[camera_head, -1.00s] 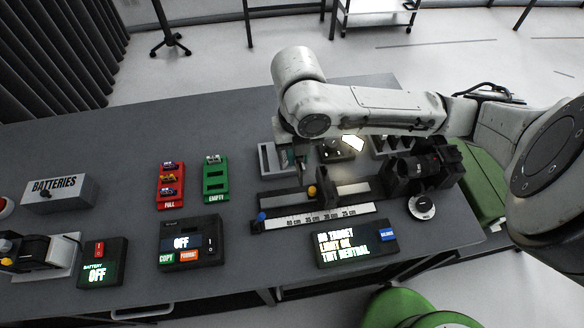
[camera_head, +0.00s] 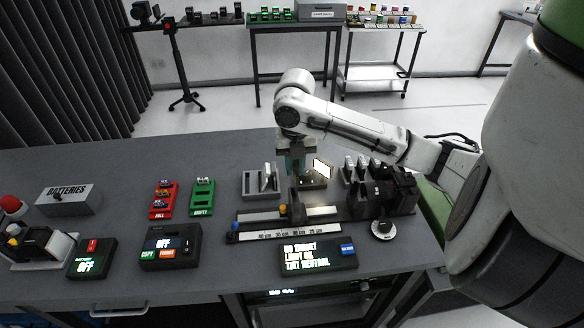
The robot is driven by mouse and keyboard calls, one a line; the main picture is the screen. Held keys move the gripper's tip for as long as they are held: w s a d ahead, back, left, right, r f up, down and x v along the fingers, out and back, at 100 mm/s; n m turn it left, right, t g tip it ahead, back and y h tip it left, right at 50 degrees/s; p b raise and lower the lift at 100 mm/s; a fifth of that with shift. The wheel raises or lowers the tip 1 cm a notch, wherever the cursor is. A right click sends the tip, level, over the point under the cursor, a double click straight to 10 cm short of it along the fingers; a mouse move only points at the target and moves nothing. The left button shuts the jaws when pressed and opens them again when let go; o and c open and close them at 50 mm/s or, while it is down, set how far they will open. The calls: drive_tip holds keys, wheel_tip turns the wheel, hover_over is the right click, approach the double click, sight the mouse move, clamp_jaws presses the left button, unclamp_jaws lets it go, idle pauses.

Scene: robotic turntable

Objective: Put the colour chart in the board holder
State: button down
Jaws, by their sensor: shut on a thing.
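My gripper (camera_head: 298,172) points down above the rail, just behind and above the dark upright board holder (camera_head: 294,197). Its teal fingers are shut on a thin thing, which I take to be the colour chart; the fingers and the holder hide nearly all of it, so its face cannot be read. I cannot tell whether it touches the holder. The holder sits on the rail (camera_head: 262,216) beside a yellow knob. The display box (camera_head: 318,257) reads "NO TARGET", "LIGHT ON", "TINT NEUTRAL".
A grey rack (camera_head: 248,184) with a pale board in it stands left of my gripper. A lit white panel (camera_head: 323,168) is close on the right. A dark camera (camera_head: 392,193) stands at the rail's right end. Red and green trays (camera_head: 202,197) lie farther left.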

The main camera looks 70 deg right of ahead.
sight(295, 181)
drive_tip(key=shift+f+b, duration=2.65)
drive_tip(key=shift+f, duration=0.3)
drive_tip(key=shift+f+b, duration=2)
drive_tip(key=shift+b, duration=0.05)
drive_tip(key=c, duration=0.9)
unclamp_jaws()
drive_tip(key=shift+c, duration=0.2)
drive_tip(key=shift+r, duration=0.1)
wheel_tip(295, 181, up, 11)
drive_tip(key=shift+f, duration=0.2)
